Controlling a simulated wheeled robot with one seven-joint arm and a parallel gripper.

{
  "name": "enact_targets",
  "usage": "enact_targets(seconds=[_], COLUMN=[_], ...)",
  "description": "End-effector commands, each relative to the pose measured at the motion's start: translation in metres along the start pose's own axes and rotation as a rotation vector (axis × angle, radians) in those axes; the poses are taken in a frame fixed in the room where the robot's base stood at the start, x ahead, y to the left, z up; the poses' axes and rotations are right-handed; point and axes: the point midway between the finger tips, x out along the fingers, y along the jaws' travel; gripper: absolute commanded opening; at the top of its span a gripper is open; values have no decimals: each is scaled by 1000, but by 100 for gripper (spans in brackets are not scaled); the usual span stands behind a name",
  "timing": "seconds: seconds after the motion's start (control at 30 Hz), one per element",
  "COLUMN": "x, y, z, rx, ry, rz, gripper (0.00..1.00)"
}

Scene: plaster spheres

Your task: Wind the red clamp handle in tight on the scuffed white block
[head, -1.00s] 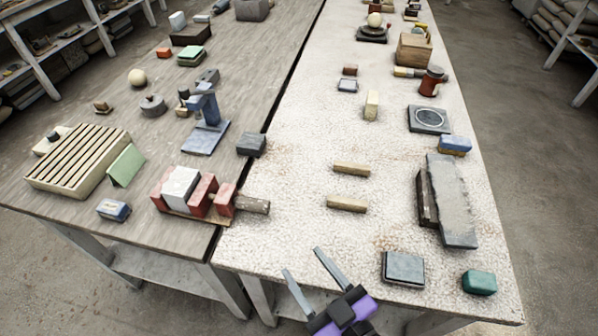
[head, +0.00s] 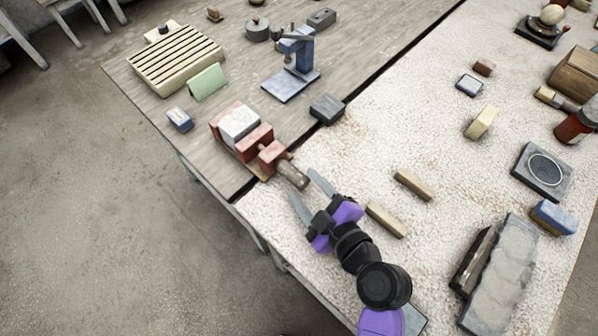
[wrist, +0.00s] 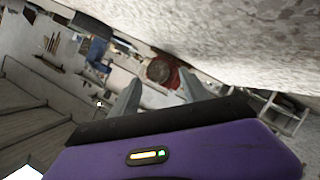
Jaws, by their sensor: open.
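The red clamp (head: 256,142) lies on the wooden table near its front edge. The scuffed white block (head: 239,125) sits between its red jaws. The clamp's handle (head: 290,173) is a worn brownish cylinder pointing right and toward me, rather than plain red. My gripper (head: 302,183) is open at the handle's outer end, fingertips to either side of it in the head view. In the wrist view a round reddish-brown end (wrist: 161,71), seemingly the handle, shows just beyond and between the fingers. I cannot tell whether they touch it. The wrist view does not clearly show the white block.
A dark grey block (head: 327,109) lies beyond the handle. A blue stand (head: 294,65) and a slatted cream block (head: 176,60) stand farther back. Wooden sticks (head: 386,220) lie right of my gripper on the pale table. A gap runs between the tables.

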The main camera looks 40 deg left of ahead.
Motion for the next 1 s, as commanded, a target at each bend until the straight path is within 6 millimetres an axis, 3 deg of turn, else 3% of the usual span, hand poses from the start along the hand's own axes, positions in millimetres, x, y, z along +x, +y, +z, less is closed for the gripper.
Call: enact_targets(seconds=[0.3,0.7,0.9,1.0], x=[42,50,50,50], y=[1,1,1,1], z=[-1,0,0,0], rx=[1,1,1,1], ry=[0,-1,-1,-1], rz=[0,2,2,2], gripper=[54,54,15,0])
